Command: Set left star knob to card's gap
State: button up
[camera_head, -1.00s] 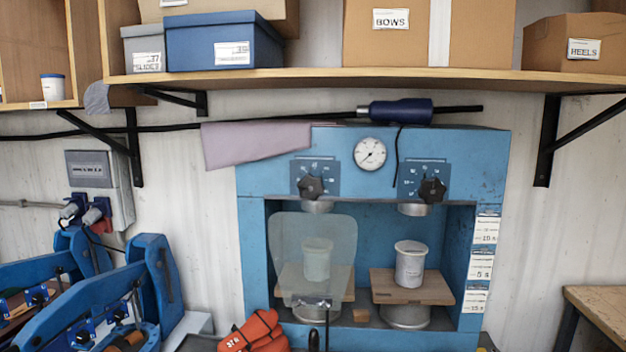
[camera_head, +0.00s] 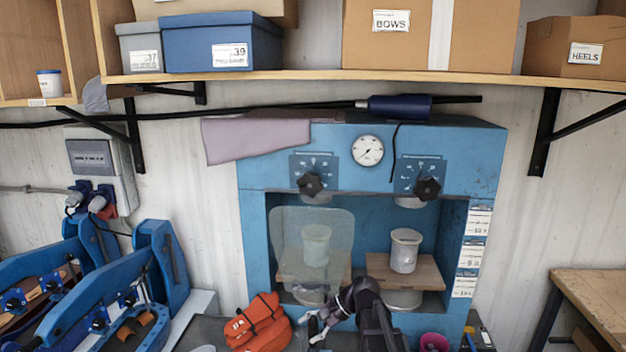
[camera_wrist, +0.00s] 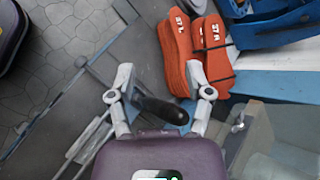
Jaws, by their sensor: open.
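The left star knob (camera_head: 311,184) is black and lobed, on a dial plate with white marks on the blue press (camera_head: 255,230). A similar right star knob (camera_head: 428,188) sits on its own dial plate. Cards (camera_head: 465,285) with small print hang on the press's right post; their figures are too small to read surely. My gripper (camera_head: 316,328) is low in front of the press, well below the knobs. In the wrist view my gripper (camera_wrist: 160,93) has its fingers spread, with a dark handle (camera_wrist: 160,108) showing between them. I cannot tell whether they touch it.
A clear guard (camera_head: 310,240) covers the left bay. Orange bundles (camera_head: 258,322) lie left of my gripper. A shelf (camera_head: 300,78) with boxes runs above, and a wooden table (camera_head: 590,300) stands right.

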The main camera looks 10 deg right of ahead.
jog(key=w+d+r+m+t+y+p, duration=0.1)
jog(key=w+d+r+m+y+p, duration=0.25)
jog(key=r, duration=0.55)
jog(key=w+d+r+m+t+y+p, duration=0.25)
jog(key=w+r, duration=0.25)
jog(key=r, duration=0.3)
jog(key=m+t+y+p, duration=0.2)
jog(key=m+y+p, duration=0.3)
jog(key=m, duration=0.1)
send_near(313, 173)
jog(key=d+f, duration=0.1)
jog(key=s+d+f, duration=0.1)
jog(key=d, duration=0.1)
jog(key=shift+f, duration=0.25)
jog(key=p+x, duration=0.5)
jog(key=x, duration=0.8)
jog(key=shift+w+a+r+p, duration=0.1)
jog(key=shift+a+r+p, duration=0.15)
jog(key=shift+r+p, duration=0.1)
grip_shut()
